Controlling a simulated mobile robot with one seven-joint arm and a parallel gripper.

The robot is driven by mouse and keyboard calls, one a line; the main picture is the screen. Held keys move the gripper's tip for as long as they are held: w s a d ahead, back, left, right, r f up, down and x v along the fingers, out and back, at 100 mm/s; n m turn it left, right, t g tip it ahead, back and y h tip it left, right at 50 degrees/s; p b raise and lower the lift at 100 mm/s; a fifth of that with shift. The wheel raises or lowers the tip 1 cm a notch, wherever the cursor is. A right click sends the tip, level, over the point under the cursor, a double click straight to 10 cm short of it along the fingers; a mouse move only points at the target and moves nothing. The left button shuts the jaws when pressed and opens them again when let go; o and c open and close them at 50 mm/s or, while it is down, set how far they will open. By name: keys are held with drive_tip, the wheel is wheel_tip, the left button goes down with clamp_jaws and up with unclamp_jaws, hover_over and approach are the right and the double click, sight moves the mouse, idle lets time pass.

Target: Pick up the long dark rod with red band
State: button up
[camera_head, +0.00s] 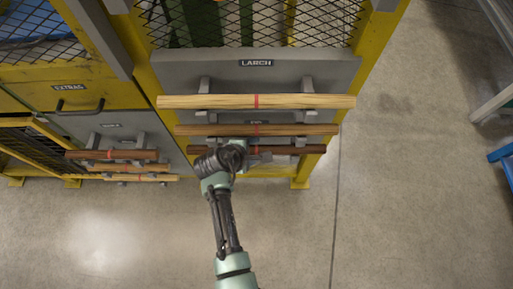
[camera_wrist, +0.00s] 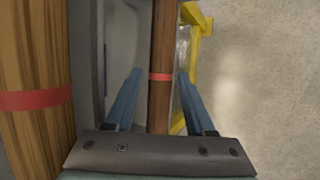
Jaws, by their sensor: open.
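The long dark rod with a red band (camera_head: 312,149) lies level on the lowest holders of the LARCH rack in the head view. My arm hides part of its left half. My gripper (camera_head: 252,156) is at the rod's middle, near the band. In the wrist view, the dark brown rod (camera_wrist: 163,35) runs between the two blue fingers of my open gripper (camera_wrist: 160,76). Its red band shows between the fingers. A gap shows on each side, and I cannot tell how deep the rod sits between them.
A brown rod (camera_head: 285,129) and a thicker pale rod (camera_head: 205,101), both red-banded, lie above on the same rack. A banded rod (camera_wrist: 35,60) is close at left in the wrist view. A rack at left holds several shorter rods (camera_head: 90,154). The floor at right is open.

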clamp_jaws()
drive_tip(key=shift+s+a+r, duration=0.1)
drive_tip(key=shift+r, duration=0.05)
